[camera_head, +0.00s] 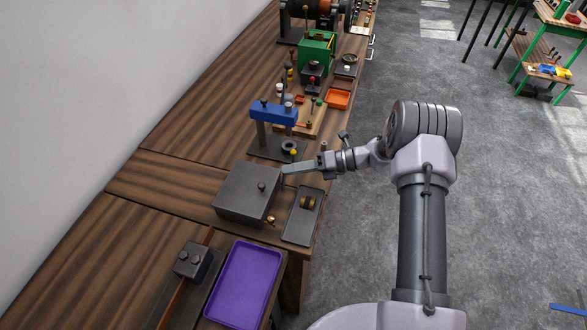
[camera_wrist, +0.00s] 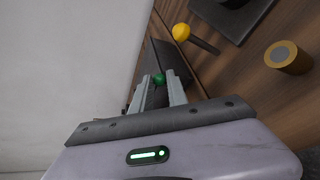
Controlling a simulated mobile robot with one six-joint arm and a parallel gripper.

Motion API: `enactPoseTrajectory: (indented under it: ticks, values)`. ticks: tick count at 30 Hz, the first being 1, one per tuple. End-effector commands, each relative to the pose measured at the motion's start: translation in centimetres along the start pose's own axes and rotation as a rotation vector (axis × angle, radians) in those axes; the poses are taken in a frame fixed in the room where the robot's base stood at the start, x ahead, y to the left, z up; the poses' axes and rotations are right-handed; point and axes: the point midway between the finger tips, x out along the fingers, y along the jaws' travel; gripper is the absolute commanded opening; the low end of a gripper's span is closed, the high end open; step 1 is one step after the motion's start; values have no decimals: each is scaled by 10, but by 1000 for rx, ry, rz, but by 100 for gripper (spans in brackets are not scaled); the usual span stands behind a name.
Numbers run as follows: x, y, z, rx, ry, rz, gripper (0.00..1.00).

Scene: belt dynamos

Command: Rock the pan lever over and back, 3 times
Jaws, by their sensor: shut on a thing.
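My gripper (camera_wrist: 160,84) is shut on a small green knob (camera_wrist: 158,79) in the wrist view, one pale finger on each side of it. I take the knob to be the end of the pan lever; its shaft is mostly hidden. In the head view my gripper (camera_head: 284,170) is at the back right edge of a dark grey box (camera_head: 240,200) on the bench, and the knob is hidden there. The box has a small dark knob on top and a brass-coloured knob low at its front right.
A grey tray (camera_head: 299,228) with brass rolls lies right of the box. A blue-topped stand (camera_head: 272,112) with a yellow ball lever (camera_wrist: 181,32) is behind my gripper. A purple tray (camera_head: 240,285) is in front. The wooden bench (camera_head: 165,175) is bare left of the box.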

Motion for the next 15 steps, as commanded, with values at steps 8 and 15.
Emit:
enactPoseTrajectory:
  ticks: [8,15]
  values:
    - [1,-1,-3,2,5,-1,41]
    - [-3,0,-1,0,2,-1,41]
